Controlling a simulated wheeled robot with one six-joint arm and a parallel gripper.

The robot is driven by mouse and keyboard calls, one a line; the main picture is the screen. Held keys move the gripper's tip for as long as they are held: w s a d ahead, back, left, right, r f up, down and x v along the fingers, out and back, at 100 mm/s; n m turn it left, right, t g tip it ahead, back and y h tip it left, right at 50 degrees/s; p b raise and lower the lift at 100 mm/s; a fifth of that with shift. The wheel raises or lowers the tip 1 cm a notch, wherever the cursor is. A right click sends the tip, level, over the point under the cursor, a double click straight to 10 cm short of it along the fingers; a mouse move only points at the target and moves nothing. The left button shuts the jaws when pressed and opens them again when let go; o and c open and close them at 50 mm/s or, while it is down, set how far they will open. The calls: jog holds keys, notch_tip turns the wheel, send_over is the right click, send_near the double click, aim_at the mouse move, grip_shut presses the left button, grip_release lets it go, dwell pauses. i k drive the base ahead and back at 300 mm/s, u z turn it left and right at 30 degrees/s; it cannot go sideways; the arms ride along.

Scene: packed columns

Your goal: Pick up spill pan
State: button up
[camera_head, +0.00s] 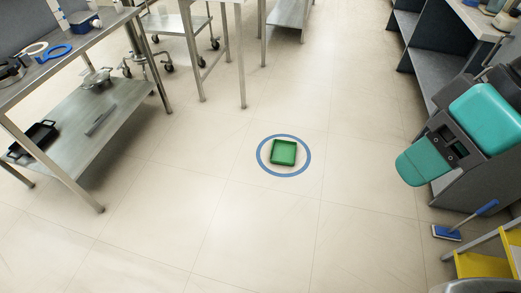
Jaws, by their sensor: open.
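A small green square pan with a raised rim, which looks like the spill pan (283,153), lies flat on the tiled floor near the middle of the head view. It sits inside a blue ring (284,176) on the floor, apart from the ring's edge. The pan looks empty. My gripper is not in this view.
A metal table (110,105) with a lower shelf of pots stands at left. More metal tables and a wheeled cart (175,22) are at the back. A teal-and-grey machine (486,118), a blue brush (447,233) and yellow steps (484,265) are at right. Floor around the pan is clear.

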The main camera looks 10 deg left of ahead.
aim_at(282, 152)
jog(key=u, duration=0.55)
jog(key=i, duration=0.6)
jog(key=u, duration=1.05)
jog(key=i, duration=1.85)
jog(key=z, duration=0.5)
jog(key=i, duration=0.7)
jog(key=z, duration=1)
jog(key=i, duration=0.5)
jog(key=z, duration=0.45)
